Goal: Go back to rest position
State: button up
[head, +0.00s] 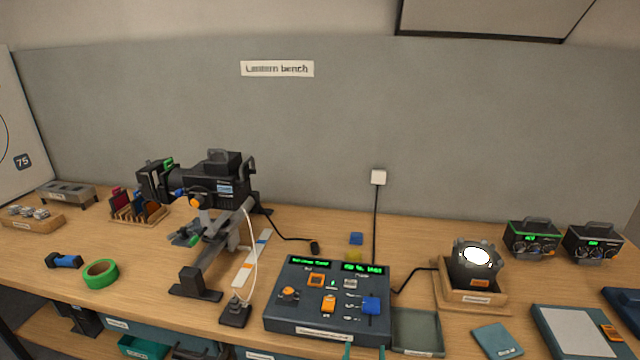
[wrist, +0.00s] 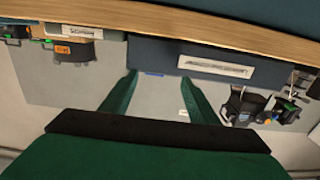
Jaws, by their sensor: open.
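My gripper (wrist: 158,78) shows in the wrist view with its two green fingers apart and nothing between them. In the head view only the green tips of my gripper (head: 365,352) show at the bottom edge, just in front of the dark lighting console (head: 325,330). The console has lit green displays, an orange knob (head: 289,293), an orange fader cap (head: 328,303) and a blue fader cap (head: 371,305). I cannot tell whether the fingertips touch the console's front. The rest of my arm is out of the head view.
The wooden bench (head: 150,255) carries a spotlight on a stand (head: 215,185), a lit lamp (head: 475,258), a grey tray (head: 417,330) and a green tape roll (head: 100,273).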

jog(key=s+a+f+n+g+y, duration=0.1)
jog(key=s+a+f, duration=0.3)
jog(key=s, duration=0.6)
jog(key=s+a+f+y, duration=0.1)
jog(key=s+a+f, duration=0.25)
jog(key=s, duration=0.55)
jog(key=s+a+r, duration=0.1)
jog(key=s+a, duration=0.1)
jog(key=s, duration=0.7)
jog(key=s+a+r+n+g+y, duration=0.1)
jog(key=s+a, duration=0.1)
jog(key=s, duration=0.7)
dwell(0.8)
